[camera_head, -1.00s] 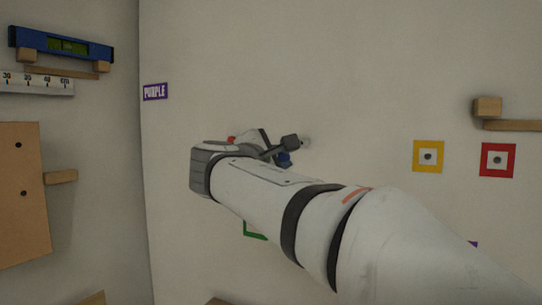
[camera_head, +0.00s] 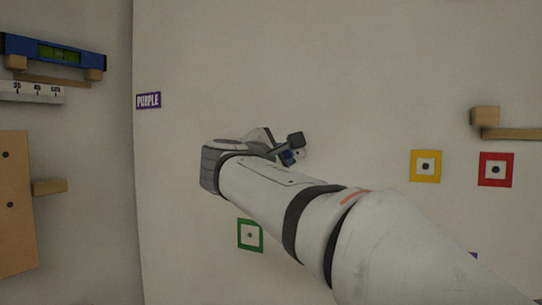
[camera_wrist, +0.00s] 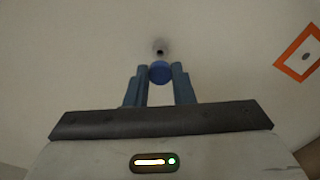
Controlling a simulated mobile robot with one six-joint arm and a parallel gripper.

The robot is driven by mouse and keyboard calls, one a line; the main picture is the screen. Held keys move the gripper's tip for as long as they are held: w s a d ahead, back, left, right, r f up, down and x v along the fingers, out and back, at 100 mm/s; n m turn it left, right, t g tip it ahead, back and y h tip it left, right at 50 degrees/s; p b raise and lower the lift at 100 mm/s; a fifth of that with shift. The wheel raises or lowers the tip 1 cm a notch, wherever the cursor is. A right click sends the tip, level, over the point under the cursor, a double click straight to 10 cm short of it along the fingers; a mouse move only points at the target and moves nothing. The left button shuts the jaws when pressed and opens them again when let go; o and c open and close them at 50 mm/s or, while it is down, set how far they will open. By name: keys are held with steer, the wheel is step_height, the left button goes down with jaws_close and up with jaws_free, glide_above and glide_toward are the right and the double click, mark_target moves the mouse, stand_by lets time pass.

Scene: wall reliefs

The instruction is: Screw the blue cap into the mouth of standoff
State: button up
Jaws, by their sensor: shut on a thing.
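The blue cap (camera_wrist: 160,72) is between the fingertips of my gripper (camera_wrist: 160,80) in the wrist view, and the gripper is shut on it. In the head view the blue cap (camera_head: 288,157) shows small at my gripper (camera_head: 292,150), close to the wall. The standoff (camera_wrist: 160,48) is a small grey piece on the wall, just beyond the cap in the wrist view. Its pale end (camera_head: 304,153) shows beside the gripper in the head view. Whether cap and standoff touch I cannot tell; the cap hides the near part of the standoff.
On the wall are a green-framed square (camera_head: 250,235), a yellow one (camera_head: 425,166), a red one (camera_head: 495,169) and an orange one (camera_wrist: 300,55). A PURPLE label (camera_head: 148,100) is at left. A wooden ledge (camera_head: 510,132) sticks out at right. A blue level (camera_head: 55,51) rests on the left wall.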

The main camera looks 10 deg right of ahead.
mark_target(286, 155)
steer(key=shift+x, duration=1.2)
steer(key=shift+x, duration=0.75)
stand_by(1.2)
steer(key=o, duration=1)
steer(key=b+v, duration=0.1)
steer(key=v, duration=0.6)
steer(key=shift+s+a, duration=0.2)
steer(key=shift+s, duration=0.15)
steer(key=shift+c, duration=0.3)
